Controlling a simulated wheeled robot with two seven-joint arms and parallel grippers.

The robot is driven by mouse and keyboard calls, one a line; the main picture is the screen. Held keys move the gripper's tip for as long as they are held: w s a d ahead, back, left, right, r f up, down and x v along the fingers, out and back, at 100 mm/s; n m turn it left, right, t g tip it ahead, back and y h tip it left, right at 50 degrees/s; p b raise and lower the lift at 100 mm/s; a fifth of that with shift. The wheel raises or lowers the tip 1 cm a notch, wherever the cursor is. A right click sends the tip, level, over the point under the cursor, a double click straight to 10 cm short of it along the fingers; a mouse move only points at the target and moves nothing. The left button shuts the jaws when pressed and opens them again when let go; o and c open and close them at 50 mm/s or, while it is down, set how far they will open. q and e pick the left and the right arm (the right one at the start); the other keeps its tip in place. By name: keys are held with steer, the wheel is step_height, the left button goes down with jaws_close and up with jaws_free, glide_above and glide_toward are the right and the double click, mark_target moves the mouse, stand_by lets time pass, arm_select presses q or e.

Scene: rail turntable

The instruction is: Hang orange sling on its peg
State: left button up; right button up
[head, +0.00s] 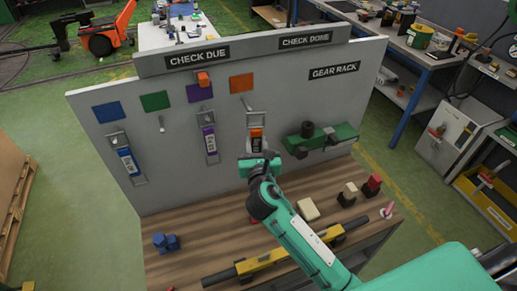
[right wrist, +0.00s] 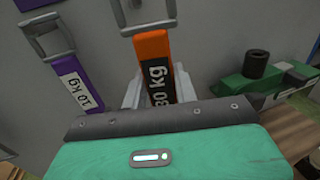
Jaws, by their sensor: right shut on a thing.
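The orange sling (head: 257,134) hangs upright in front of the grey board, with a grey loop on top and a black weight label. It also shows in the right wrist view (right wrist: 153,48). My right gripper (head: 256,152) is shut on its lower part, with pale fingers on either side of the label. A peg (head: 246,103) sticks out below the orange square (head: 241,82), just above and left of the sling's loop. I cannot tell whether the loop touches the peg. My left gripper is not in view.
A blue sling (head: 128,160) and purple sling (head: 210,140) hang to the left; a bare peg (head: 162,128) is between them. A green fixture (head: 325,138) is close on the right. Blocks and a yellow level (head: 255,264) lie on the wooden bench (head: 205,225).

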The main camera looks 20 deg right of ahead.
steer(key=w+f+b, duration=0.1)
steer(key=w+b, duration=0.1)
steer(key=w, duration=0.5)
steer(key=shift+w+f+b, duration=0.3)
steer(key=shift+w+b, duration=0.05)
steer(key=shift+b, duration=0.05)
stand_by(0.5)
steer(key=shift+a, duration=0.1)
stand_by(0.4)
steer(key=o, duration=1)
steer(key=shift+o, duration=0.2)
steer(key=shift+s+f, duration=0.1)
